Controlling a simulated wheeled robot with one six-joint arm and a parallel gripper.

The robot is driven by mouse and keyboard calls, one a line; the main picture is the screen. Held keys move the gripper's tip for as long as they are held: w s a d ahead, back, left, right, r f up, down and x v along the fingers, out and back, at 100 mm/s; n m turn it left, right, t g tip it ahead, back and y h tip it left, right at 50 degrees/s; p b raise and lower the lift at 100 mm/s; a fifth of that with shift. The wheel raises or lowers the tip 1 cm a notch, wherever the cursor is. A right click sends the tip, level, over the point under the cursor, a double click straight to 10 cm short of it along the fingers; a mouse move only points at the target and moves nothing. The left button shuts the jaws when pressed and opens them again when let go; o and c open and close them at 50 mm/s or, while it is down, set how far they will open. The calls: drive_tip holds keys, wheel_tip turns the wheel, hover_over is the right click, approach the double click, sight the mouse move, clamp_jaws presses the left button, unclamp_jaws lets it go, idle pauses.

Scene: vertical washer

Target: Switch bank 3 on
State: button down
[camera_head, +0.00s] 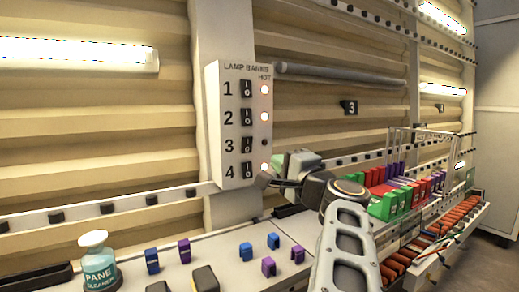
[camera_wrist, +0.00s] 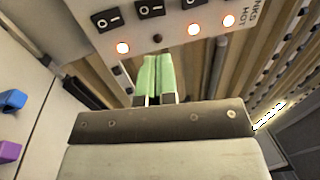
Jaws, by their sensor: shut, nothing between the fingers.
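The white lamp-bank panel (camera_head: 228,100) has numbered rocker switches 1 to 4 with a lamp beside each. The lamps for 1, 2 and 4 glow; the bank 3 lamp (camera_head: 264,142) is dark. The bank 3 switch (camera_head: 246,145) is black with white marks, and also shows in the wrist view (camera_wrist: 150,10). My gripper (camera_head: 279,160) is at the panel's lower right, its green fingers shut and empty. In the wrist view the fingertips (camera_wrist: 157,57) appear just below the dark lamp (camera_wrist: 157,38); whether they touch the panel cannot be told.
A dark tube (camera_head: 340,75) hangs above a sign marked 3 (camera_head: 348,107); other tubes, such as the left one (camera_head: 75,54), are lit. A pane cleaner bottle (camera_head: 98,262), blue and purple clips (camera_head: 246,252), and racks of coloured blocks (camera_head: 395,200) stand below.

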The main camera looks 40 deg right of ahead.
sight(248, 140)
drive_tip(key=p+x, duration=0.4)
drive_tip(key=x, duration=0.8)
drive_tip(key=shift+r, duration=0.1)
drive_tip(key=shift+p+x, duration=0.5)
drive_tip(key=shift+x, duration=0.35)
